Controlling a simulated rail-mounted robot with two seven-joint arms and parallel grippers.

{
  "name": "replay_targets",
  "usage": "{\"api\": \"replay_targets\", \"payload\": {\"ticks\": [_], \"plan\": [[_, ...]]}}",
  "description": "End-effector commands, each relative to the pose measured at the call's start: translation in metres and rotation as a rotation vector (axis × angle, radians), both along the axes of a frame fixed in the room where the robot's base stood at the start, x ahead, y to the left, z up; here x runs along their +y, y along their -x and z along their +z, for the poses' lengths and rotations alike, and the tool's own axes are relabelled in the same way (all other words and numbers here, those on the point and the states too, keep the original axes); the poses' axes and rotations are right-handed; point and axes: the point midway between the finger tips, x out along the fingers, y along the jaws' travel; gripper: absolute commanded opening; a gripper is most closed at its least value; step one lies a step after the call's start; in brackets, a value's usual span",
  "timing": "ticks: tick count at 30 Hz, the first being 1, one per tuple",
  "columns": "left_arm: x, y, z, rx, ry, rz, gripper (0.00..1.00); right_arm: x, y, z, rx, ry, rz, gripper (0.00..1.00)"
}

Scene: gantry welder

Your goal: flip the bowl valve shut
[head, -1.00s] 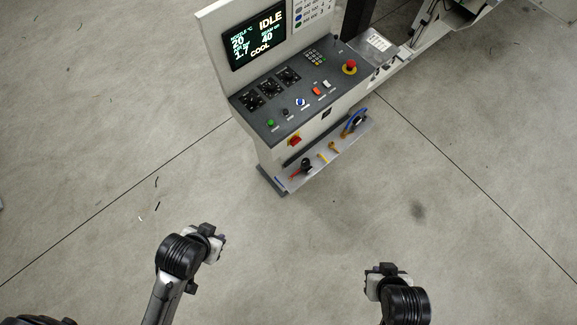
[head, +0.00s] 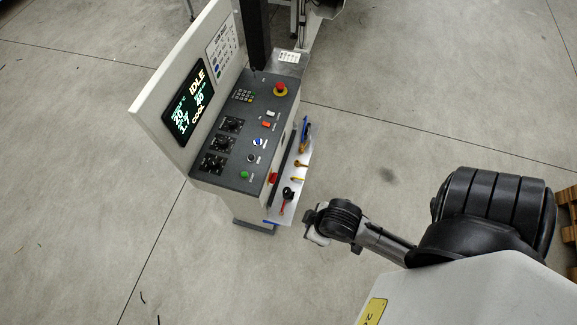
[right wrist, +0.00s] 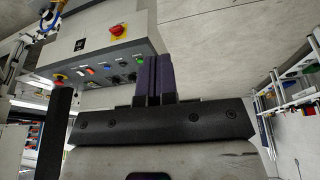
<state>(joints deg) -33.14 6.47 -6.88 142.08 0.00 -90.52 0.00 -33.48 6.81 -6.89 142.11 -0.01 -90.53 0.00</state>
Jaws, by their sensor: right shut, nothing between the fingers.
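I cannot make out a bowl valve for certain in either view. The control cabinet (head: 228,200) stands left of centre in the head view, with a sloped panel of knobs and buttons. My right gripper (head: 311,224) is near the lower front of the cabinet, by the end of its small shelf, apart from it as far as I can tell. In the right wrist view its two dark fingers (right wrist: 154,78) are together with nothing between them. They point towards the cabinet, which shows upper left. My left gripper is not in view.
The shelf (head: 302,165) holds a red-handled tool (head: 284,204), small yellow pieces and a blue item (head: 305,134). A red emergency button (head: 280,89) sits on the panel. A red switch (right wrist: 118,30) is on the cabinet front. A wooden pallet (head: 567,215) is far right. Floor in front is open.

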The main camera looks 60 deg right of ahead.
Motion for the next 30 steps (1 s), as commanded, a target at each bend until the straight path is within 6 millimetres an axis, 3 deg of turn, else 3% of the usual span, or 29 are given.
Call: {"api": "replay_targets", "payload": {"ticks": [6, 8, 11, 20, 30], "plan": [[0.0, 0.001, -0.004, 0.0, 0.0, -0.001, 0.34, -0.001, -0.001, -0.005, -0.001, 0.001, 0.003, 0.0], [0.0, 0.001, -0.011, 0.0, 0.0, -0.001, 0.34, -0.002, -0.002, -0.015, 0.002, -0.001, 0.008, 0.0], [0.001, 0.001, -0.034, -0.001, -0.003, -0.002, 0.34, -0.006, -0.005, -0.046, 0.011, -0.01, 0.022, 0.0], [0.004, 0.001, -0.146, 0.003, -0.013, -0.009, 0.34, -0.035, -0.018, -0.199, 0.059, -0.083, 0.081, 0.0], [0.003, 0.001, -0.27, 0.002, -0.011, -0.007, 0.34, -0.087, -0.037, -0.361, 0.086, -0.193, 0.078, 0.0]]}}
